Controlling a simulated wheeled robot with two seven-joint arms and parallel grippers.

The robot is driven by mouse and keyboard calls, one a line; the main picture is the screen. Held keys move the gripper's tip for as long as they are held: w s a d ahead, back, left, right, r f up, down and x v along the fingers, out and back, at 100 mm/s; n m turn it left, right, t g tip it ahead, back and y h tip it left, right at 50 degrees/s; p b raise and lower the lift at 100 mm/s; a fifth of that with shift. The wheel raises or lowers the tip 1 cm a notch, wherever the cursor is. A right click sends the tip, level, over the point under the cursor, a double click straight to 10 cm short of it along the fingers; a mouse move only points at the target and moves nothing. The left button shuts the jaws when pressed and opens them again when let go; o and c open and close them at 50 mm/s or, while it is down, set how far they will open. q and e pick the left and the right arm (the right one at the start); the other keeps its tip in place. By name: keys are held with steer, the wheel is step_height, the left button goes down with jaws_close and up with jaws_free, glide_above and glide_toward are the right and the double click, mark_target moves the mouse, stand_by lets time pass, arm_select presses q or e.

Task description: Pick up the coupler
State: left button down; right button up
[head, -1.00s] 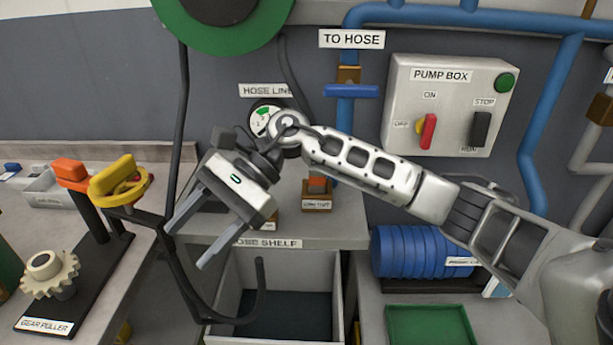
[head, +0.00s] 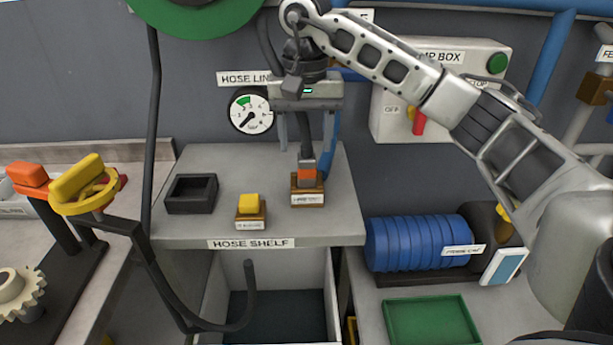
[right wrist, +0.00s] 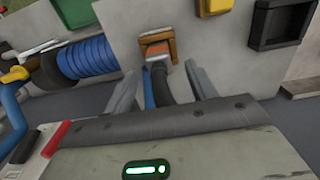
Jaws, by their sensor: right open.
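An orange-and-grey piece that appears to be the coupler (head: 307,173) sits on a small wooden stand on the hose shelf (head: 200,232), with a black hose rising from its top. It also shows in the right wrist view (right wrist: 155,52), on its wooden stand. My right gripper (head: 305,152) is open and points down just above the coupler. In the right wrist view its fingers (right wrist: 163,82) lie on either side of the hose, with the orange part just beyond the tips. I cannot tell whether they touch it. My left gripper is not in view.
A yellow block (head: 249,204) on a wooden stand and a black open box (head: 191,194) stand left on the shelf. A gauge (head: 251,110) and the pump box (head: 385,130) are on the wall behind. A blue coil (head: 415,243) and green tray (head: 430,322) are at lower right.

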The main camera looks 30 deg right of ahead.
mark_target(307, 157)
step_height(307, 157, down, 5)
steer(key=shift+s+f+p, duration=0.1)
steer(key=shift+s+p, duration=0.05)
steer(key=shift+p, duration=0.35)
steer(key=c, duration=1.2)
